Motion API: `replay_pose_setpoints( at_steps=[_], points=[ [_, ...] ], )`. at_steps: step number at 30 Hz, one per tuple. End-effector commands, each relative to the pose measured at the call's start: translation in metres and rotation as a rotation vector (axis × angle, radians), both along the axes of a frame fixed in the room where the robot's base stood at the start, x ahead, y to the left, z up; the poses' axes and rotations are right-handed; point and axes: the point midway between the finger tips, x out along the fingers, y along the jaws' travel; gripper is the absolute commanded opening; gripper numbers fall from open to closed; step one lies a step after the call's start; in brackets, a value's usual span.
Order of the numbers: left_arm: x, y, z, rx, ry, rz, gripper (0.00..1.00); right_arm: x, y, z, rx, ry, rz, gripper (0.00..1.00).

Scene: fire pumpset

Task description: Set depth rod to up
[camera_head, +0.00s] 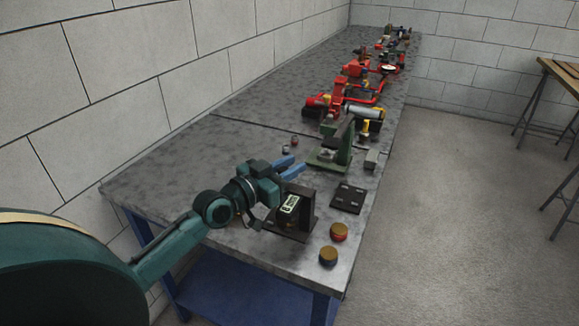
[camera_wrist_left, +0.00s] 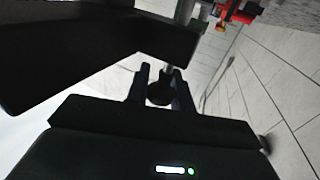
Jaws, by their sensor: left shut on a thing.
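My left gripper (camera_head: 291,166) reaches over the near part of the bench, its blue fingers pointing right and away, behind a small dark stand. In the left wrist view its fingers (camera_wrist_left: 159,88) are shut on a dark round knob (camera_wrist_left: 158,94). A short grey shaft shows just beyond the knob. The frames do not clearly show whether this knob belongs to the depth rod. In the head view the held part is too small to make out. A green machine (camera_head: 345,143) stands just beyond the fingertips. My right gripper is not in view.
Red pump parts (camera_head: 340,93) line the bench farther back. The left of the grey bench top (camera_head: 160,178) is clear.

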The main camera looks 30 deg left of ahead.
Motion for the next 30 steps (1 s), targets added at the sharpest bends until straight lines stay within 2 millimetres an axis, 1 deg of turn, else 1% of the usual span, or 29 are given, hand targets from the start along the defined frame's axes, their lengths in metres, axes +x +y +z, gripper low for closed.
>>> replay_pose_setpoints(
  at_steps=[1, 5, 14, 17, 21, 23, 26, 30],
  points=[
    [0.0, 0.0, 0.0, 0.0, 0.0, 0.0, 0.11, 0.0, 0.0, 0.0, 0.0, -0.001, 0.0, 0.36],
    [0.0, 0.0, 0.0, 0.0, 0.0, 0.0, 0.01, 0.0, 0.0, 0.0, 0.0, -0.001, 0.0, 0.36],
    [0.0, 0.0, 0.001, 0.0, 0.0, 0.0, 0.0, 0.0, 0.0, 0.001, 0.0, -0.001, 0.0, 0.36],
    [0.0, 0.0, 0.007, 0.001, 0.0, 0.0, 0.0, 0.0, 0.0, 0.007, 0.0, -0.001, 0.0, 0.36],
    [0.0, 0.0, 0.026, 0.001, 0.0, -0.001, 0.0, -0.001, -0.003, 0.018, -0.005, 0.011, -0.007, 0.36],
    [0.0, 0.0, 0.035, 0.002, -0.001, -0.001, 0.0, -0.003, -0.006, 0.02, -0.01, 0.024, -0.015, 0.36],
    [0.0, 0.0, 0.044, 0.001, 0.001, -0.001, 0.0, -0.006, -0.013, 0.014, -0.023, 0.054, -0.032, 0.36],
    [0.0, 0.0, 0.044, 0.0, -0.002, -0.001, 0.0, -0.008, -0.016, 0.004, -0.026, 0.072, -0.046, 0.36]
  ],
)
